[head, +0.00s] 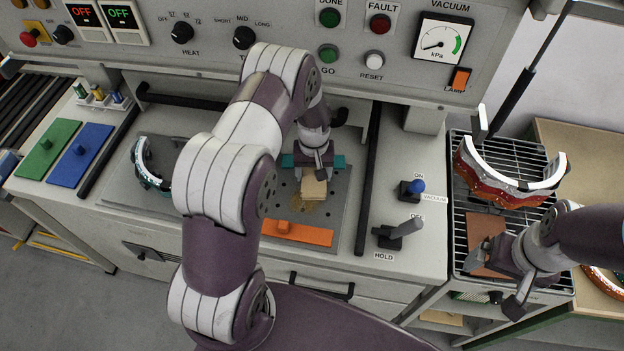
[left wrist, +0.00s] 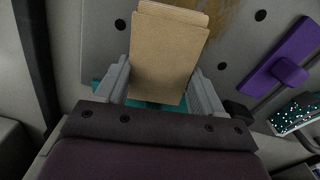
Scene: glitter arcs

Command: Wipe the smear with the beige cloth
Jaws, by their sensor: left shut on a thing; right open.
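The beige cloth (head: 314,188), a folded pad, is between the fingers of my left gripper (head: 314,178). That gripper is shut on it over the grey perforated plate (head: 345,190). The cloth also shows in the left wrist view (left wrist: 165,60), between both fingers. The brownish-yellow smear (head: 298,207) lies on the plate at the cloth's near left side. It also shows in the left wrist view (left wrist: 232,14), beyond the cloth's end. I cannot tell whether the cloth touches the plate. My right gripper (head: 503,288) is open, at the wire rack on the right.
An orange handled plate (head: 297,232) lies just in front of the smear. A teal strip (head: 330,160) lies behind my left gripper. A purple handled plate (left wrist: 285,62) shows in the left wrist view. A dark rail (head: 368,190) and switches (head: 398,235) stand right. A red arc piece (head: 490,180) is over the rack.

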